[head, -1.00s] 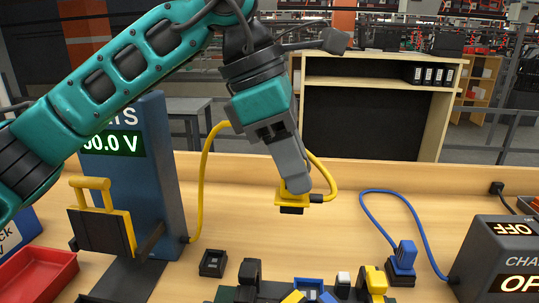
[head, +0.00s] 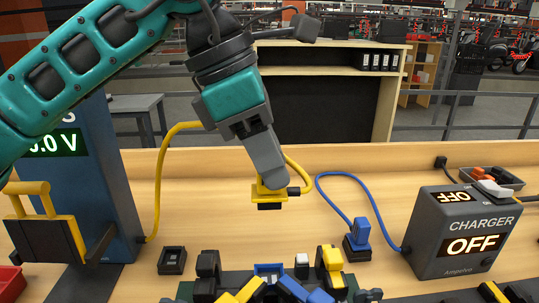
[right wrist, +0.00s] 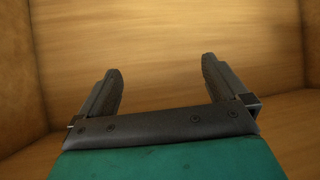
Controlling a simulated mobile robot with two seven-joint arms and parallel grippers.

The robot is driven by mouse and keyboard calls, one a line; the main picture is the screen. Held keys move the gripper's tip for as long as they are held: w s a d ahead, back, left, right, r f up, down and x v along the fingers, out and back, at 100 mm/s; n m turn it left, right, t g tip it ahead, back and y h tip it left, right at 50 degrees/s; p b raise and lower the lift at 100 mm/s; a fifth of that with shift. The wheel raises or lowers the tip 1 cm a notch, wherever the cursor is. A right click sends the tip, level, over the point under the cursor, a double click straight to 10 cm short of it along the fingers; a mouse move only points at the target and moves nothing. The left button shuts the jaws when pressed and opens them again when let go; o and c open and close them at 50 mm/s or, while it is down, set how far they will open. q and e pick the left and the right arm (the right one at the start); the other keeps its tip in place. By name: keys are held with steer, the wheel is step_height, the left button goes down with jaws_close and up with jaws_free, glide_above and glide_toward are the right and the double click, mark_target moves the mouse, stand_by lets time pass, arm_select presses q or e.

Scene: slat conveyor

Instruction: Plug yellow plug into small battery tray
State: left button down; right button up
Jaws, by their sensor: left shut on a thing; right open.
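The yellow plug (head: 268,193) hangs upright above the table's middle, its black end down and a yellow cable running from it. My left gripper (head: 270,175) is shut on the plug from above, and its fingers partly hide it. Below, at the bottom edge of the head view, is a dark base with black, blue and yellow parts (head: 268,285); it is cut off, and I cannot tell whether it is the small battery tray. The plug is clear of it. My right gripper (right wrist: 162,85) is open and empty in the right wrist view, with a wood-coloured surface beyond.
A blue meter post (head: 85,190) stands left, where the yellow cable ends. A small black socket (head: 172,260) lies on the table. A blue plug (head: 361,232) stands in a black holder, cabled to the charger (head: 462,230), which reads OFF. Bare table lies behind the plug.

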mark_target(261, 191)
arm_select(q)
step_height(261, 191, down, 7)
steer(key=b, duration=0.5)
steer(key=shift+b, duration=0.35)
step_height(261, 191, down, 5)
steer(key=b, duration=0.4)
steer(key=shift+f, duration=0.15)
arm_select(e)
step_height(261, 191, down, 6)
steer(key=w+a+y, duration=0.1)
steer(key=a, duration=0.1)
steer(key=shift+w+a, duration=0.35)
steer(key=shift+s+d+f, duration=0.1)
steer(key=shift+s+f, duration=0.05)
steer(key=shift+f, duration=0.1)
arm_select(q)
steer(key=shift+f+b, duration=0.2)
steer(key=shift+b, duration=0.1)
steer(key=shift+f, duration=0.25)
arm_select(e)
steer(key=shift+f, duration=0.5)
